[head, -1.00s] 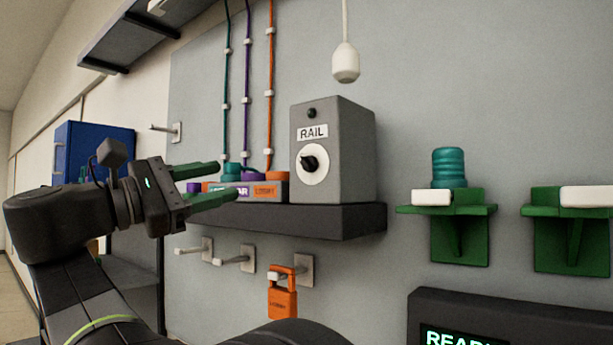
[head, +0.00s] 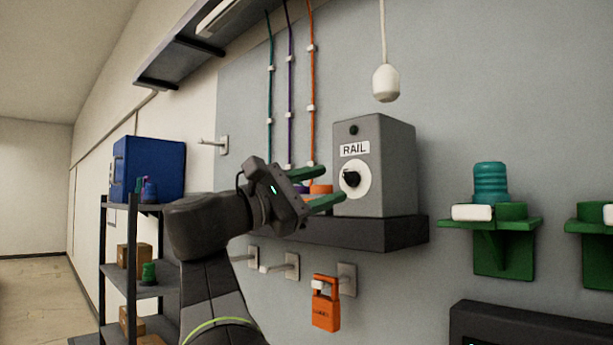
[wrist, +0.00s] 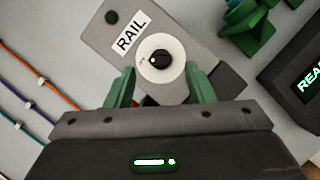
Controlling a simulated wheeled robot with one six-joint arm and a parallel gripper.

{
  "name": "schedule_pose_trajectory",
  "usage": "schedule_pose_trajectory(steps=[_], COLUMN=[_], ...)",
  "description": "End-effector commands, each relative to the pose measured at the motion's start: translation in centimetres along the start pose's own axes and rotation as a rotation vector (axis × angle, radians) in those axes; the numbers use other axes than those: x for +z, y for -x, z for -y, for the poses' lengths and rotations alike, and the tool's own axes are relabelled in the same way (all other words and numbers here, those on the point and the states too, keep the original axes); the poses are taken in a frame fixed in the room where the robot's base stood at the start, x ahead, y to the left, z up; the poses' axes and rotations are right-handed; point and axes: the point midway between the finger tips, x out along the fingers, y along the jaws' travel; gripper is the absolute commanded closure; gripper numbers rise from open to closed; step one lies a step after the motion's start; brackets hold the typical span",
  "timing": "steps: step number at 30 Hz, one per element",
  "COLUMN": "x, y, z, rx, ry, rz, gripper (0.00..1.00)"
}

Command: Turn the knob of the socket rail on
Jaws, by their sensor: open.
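The socket rail's control box (head: 385,165) is a grey box labelled RAIL, standing on a dark shelf on the wall. Its black knob (head: 351,179) sits on a white round dial, and a dark lamp (head: 353,130) is above the label. My gripper (head: 322,187) is open, with its green fingers pointing at the box just left of the knob in the head view. In the wrist view the knob (wrist: 159,59) lies ahead, between and beyond the two green fingers (wrist: 158,90). The fingers appear apart from the knob.
Behind my gripper, coloured sockets are partly hidden on the dark shelf (head: 390,234). An orange padlock (head: 325,308) hangs on a hook below. A white pendant (head: 386,83) hangs above. Green brackets (head: 503,250) stand out on the right; a storage rack (head: 150,207) is at left.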

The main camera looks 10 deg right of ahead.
Motion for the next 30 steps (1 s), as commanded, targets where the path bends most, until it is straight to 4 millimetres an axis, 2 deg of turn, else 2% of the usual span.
schedule_pose_trajectory(steps=[3, 9, 22, 23, 29, 30], x=[0.1, 0.1, 0.0, 0.0, 0.0, 0.0], y=[-1.8, -3.6, -4.3, -4.3, -4.3, -4.3], z=[0.0, 0.0, 0.0, 0.0, 0.0, 0.0], rx=[-0.004, -0.003, -0.001, -0.001, -0.001, -0.001], ry=[0.002, 0.002, 0.001, 0.001, 0.001, 0.001], rz=[0.003, 0.001, 0.0, 0.0, 0.0, 0.0], gripper=[0.51, 0.51, 0.51, 0.55, 0.94, 0.96])
